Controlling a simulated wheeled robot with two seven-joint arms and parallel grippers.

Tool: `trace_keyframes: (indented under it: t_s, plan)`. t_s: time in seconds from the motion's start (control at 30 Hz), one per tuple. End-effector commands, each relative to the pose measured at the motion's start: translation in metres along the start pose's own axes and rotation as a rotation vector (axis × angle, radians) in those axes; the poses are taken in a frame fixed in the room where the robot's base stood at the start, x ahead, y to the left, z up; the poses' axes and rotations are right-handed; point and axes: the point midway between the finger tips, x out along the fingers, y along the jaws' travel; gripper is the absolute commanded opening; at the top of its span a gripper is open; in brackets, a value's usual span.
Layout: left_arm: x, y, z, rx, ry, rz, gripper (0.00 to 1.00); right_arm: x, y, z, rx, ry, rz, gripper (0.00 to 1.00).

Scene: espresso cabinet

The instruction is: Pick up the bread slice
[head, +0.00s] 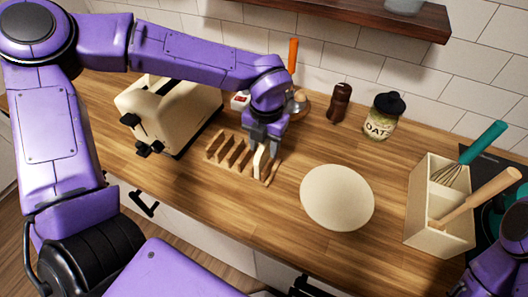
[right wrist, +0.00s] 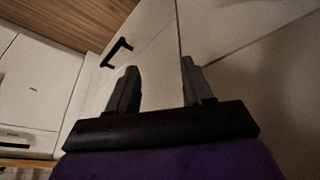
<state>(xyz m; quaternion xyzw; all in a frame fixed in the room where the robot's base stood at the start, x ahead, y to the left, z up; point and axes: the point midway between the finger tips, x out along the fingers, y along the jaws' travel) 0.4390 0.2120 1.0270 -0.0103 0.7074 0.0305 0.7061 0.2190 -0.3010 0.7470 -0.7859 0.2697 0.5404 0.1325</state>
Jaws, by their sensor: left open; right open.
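A bread slice (head: 258,161) stands in a wooden rack (head: 233,155) on the wooden counter, in the head view. My left gripper (head: 261,146) is above the rack's right end, pointing down, with its fingers at the top of the slice. It is open; whether the fingers touch the slice I cannot tell, as they hide its upper part. My right gripper (right wrist: 160,88) is open and empty in the right wrist view, in front of pale cabinet fronts and away from the bread.
A cream toaster (head: 180,110) stands left of the rack. A pale round plate (head: 337,197) lies to its right. Behind are a brown grinder (head: 339,103) and an oats jar (head: 382,117). A utensil box (head: 440,225) stands at right. The counter between rack and plate is clear.

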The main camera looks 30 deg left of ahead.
Motion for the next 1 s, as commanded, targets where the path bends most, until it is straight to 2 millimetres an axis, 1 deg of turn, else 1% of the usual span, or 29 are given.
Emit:
trace_keyframes:
  t_s: [0.17,0.2,0.27,0.3,0.33,0.6,0.7,0.77,0.9,1.0]
  plan:
    - [0.0,-0.001,0.001,0.001,-0.001,0.0,0.47,0.0,0.0,0.0,0.0,0.0,0.0,0.51]
    - [0.0,-0.001,0.001,0.001,-0.001,0.0,0.34,0.001,0.0,0.0,0.0,0.0,0.0,0.51]
    - [0.0,-0.001,0.001,0.001,-0.001,0.0,0.14,0.001,0.0,0.0,0.0,0.0,0.0,0.51]
    - [0.0,-0.001,0.001,0.001,-0.001,0.0,0.01,0.001,0.0,0.0,0.0,0.0,0.0,0.51]
    - [0.0,-0.001,0.001,0.001,-0.001,0.0,0.0,0.001,0.0,0.0,0.0,0.0,0.0,0.51]
    - [0.0,-0.001,0.001,0.001,-0.002,0.0,0.0,0.001,0.0,0.0,0.0,0.0,0.0,0.51]
    - [-0.004,-0.001,0.001,0.0,-0.003,0.0,0.0,0.001,0.0,0.001,0.0,0.0,0.0,0.51]
    - [-0.01,0.0,0.002,0.0,-0.005,0.0,0.0,0.002,0.0,0.001,0.0,0.0,0.0,0.51]
    - [-0.033,0.0,0.001,0.0,-0.006,0.0,0.0,0.005,0.0,0.002,0.0,0.0,0.0,0.51]
    - [-0.05,-0.004,-0.017,0.002,-0.007,0.0,0.0,0.013,-0.001,0.006,0.0,0.0,0.0,0.51]
